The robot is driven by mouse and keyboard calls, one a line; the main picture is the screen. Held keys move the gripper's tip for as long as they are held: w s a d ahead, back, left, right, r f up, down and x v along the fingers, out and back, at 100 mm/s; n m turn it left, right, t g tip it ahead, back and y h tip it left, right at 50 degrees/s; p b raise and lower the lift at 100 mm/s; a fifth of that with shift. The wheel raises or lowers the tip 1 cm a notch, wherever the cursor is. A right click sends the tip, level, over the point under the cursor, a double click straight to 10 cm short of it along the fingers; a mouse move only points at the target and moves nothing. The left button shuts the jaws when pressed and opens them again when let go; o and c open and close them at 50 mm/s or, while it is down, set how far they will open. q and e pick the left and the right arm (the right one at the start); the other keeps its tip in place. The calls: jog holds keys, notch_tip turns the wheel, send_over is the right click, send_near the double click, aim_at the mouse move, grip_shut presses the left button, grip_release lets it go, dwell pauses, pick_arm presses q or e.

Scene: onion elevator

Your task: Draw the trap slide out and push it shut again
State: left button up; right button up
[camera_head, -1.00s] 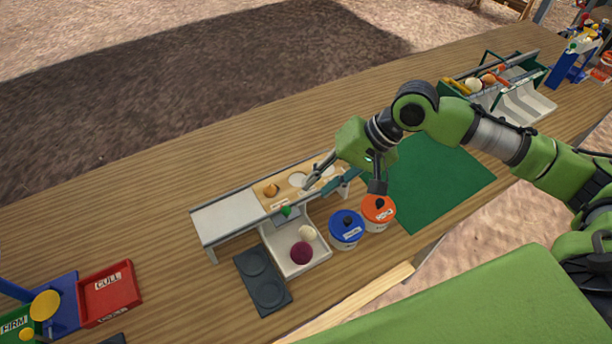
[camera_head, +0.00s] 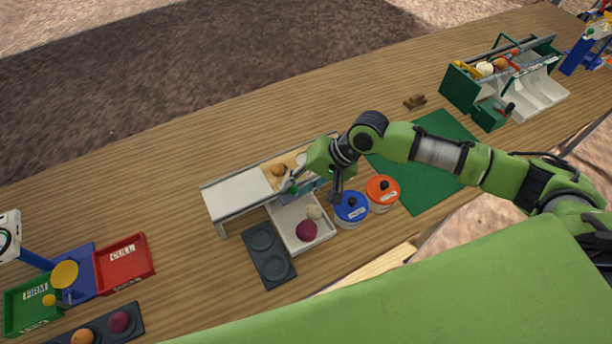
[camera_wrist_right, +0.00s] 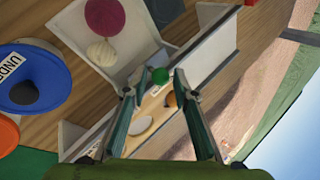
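The trap slide's green knob (camera_wrist_right: 160,75) shows in the right wrist view at the side of the sorting chute, above the white tray. My right gripper (camera_wrist_right: 157,87) is open, with its fingers on either side of the near space and the knob just between or beyond the tips; I cannot tell if they touch it. In the head view my right gripper (camera_head: 291,187) is over the chute's near side and largely hides the knob. The chute (camera_head: 238,194) has a pale left end and a tan section with an orange onion (camera_head: 278,170). My left gripper is not in view.
The white tray (camera_head: 290,238) holds a red onion (camera_head: 306,231) and a pale onion (camera_head: 314,212). A blue-lidded tub (camera_head: 351,209) and an orange-lidded tub (camera_head: 382,190) stand to its right. A dark two-hollow plate (camera_head: 270,262) lies left. Bare table surrounds the chute's far side.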

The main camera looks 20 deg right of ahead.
jog(key=shift+a+f, duration=0.15)
jog(key=shift+f, duration=0.05)
